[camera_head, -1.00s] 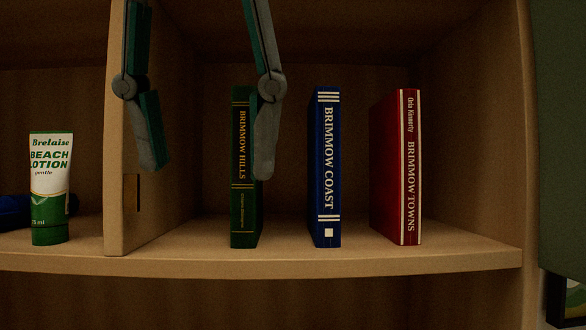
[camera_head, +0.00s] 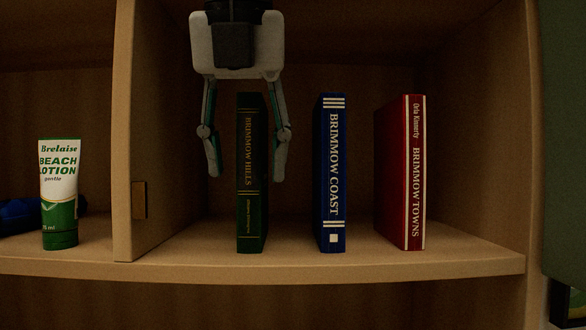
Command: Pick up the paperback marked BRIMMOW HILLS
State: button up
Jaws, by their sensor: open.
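The dark green paperback marked BRIMMOW HILLS (camera_head: 252,205) stands upright on the shelf, spine towards me. My gripper (camera_head: 247,174) is open and points down in front of the shelf compartment or at its mouth. Its two fingers hang on either side of the green book's upper half, one to the left and one to the right, with a visible gap on the left. The right fingertip is close to the book's right edge in the picture; I cannot tell whether it touches. The lower part of the spine shows below the fingertips.
A blue book marked BRIMMOW COAST (camera_head: 330,180) and a red one marked BRIMMOW TOWNS (camera_head: 408,180) stand to the right. A wooden divider (camera_head: 150,110) is on the left, with a lotion tube (camera_head: 60,195) beyond it. The shelf board (camera_head: 400,262) has bare gaps between the books.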

aim_at(249, 183)
jog(key=shift+b+x, duration=0.4)
jog(key=shift+x, duration=2.15)
jog(key=shift+f, duration=0.1)
grip_shut()
